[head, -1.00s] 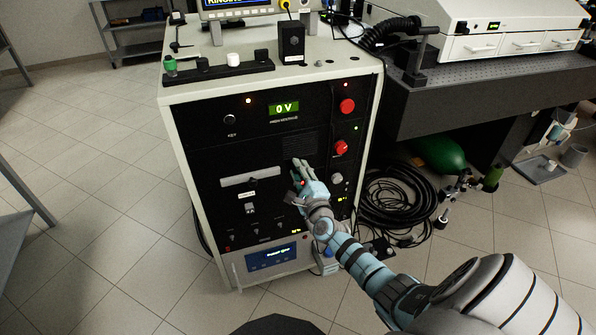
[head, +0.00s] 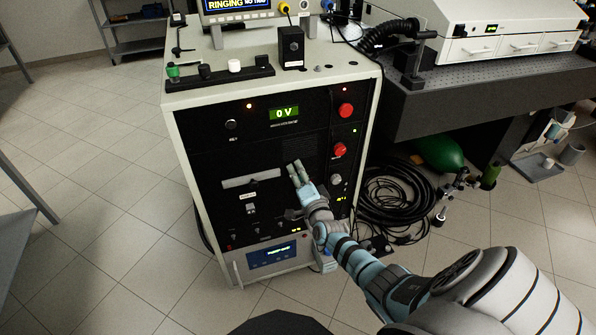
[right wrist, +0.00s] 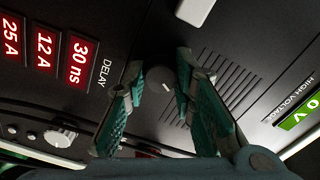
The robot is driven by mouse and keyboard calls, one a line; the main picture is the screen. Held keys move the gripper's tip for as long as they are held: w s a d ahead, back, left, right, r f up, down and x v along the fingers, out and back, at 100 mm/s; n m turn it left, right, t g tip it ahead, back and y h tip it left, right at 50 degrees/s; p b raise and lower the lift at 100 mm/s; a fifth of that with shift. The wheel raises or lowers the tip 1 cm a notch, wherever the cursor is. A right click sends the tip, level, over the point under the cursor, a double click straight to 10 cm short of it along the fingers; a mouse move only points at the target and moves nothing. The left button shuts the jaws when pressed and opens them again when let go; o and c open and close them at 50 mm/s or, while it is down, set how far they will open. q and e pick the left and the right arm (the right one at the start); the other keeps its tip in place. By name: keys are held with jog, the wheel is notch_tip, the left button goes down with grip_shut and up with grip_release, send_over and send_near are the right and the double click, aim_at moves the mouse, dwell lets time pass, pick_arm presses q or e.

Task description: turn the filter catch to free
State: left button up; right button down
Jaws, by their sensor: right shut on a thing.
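The filter catch looks to be the dark round knob (right wrist: 158,80) with a short white pointer mark. It sits on the black rack panel, beside the pale bar (head: 237,182) and next to a slotted vent. My right gripper (head: 297,173) is at the panel, just right of the bar, and hides the knob in the head view. In the right wrist view its two teal fingers (right wrist: 159,72) are shut on the knob from both sides. The white mark points toward the lower right there. My left gripper is not in view.
Red buttons (head: 345,110) and a grey knob (head: 335,179) sit right of my gripper. A green display (head: 284,113) reads 0 V above. Red readouts (right wrist: 77,57) sit near the DELAY label. Black cable coils (head: 395,205) lie on the floor to the right.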

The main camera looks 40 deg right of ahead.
jog(key=n+p, duration=0.1)
jog(key=n, duration=0.5)
jog(key=shift+p, duration=0.35)
dwell(0.4)
jog(key=c, duration=1.5)
grip_release()
jog(key=shift+c, duration=0.2)
jog(key=shift+o, duration=1)
jog(key=shift+d+f, duration=0.1)
jog(key=shift+d, duration=0.05)
jog(key=shift+a, duration=0.3)
jog(key=v, duration=1.2)
